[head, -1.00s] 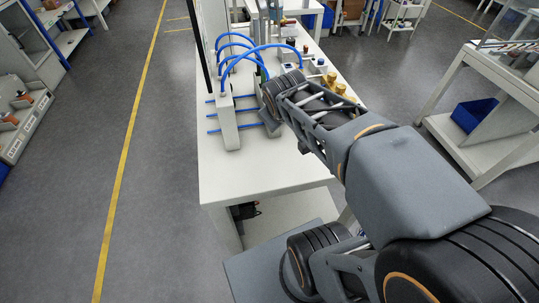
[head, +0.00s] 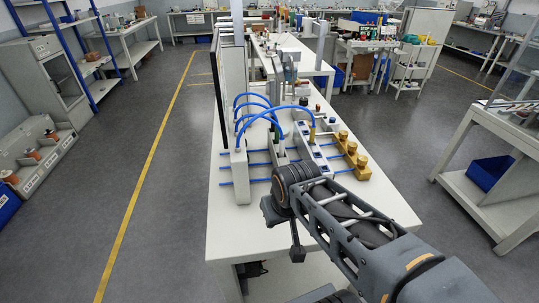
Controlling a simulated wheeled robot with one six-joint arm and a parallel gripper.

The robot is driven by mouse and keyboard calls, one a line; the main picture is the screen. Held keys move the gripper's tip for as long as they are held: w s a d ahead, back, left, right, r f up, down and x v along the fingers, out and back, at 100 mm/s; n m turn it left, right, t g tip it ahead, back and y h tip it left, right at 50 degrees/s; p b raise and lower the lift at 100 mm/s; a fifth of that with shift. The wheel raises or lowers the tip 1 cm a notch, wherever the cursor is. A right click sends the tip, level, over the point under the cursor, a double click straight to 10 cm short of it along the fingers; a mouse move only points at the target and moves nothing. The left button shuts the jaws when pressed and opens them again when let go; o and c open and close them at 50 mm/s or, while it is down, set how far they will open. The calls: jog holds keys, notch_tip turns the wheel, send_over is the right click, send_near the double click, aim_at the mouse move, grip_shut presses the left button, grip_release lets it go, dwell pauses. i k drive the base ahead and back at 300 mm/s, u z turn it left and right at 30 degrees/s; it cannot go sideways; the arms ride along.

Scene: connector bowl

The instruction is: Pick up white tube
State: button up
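I cannot pick out a white tube for certain in the head view. Bright blue tubes (head: 262,106) arch between a white upright block (head: 239,176) and fittings on the white workbench (head: 240,222). More blue tubes (head: 258,163) run straight across, low over the bench. My gripper (head: 284,232) is at the end of my dark arm, over the near part of the bench, in front of and to the right of the white block. Only dark parts of it show, and its fingertips are not clear. I see nothing held in it.
Brass-coloured fittings (head: 349,154) stand on the bench's right side, beside my arm. A tall pale panel (head: 229,75) rises at its left edge. A side shelf unit holds a blue bin (head: 488,173) at right. The bench's near left corner is clear.

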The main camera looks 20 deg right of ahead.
aim_at(281, 140)
jog(key=z, duration=0.65)
jog(key=k, duration=1)
jog(key=u, duration=0.75)
jog(key=i, duration=1)
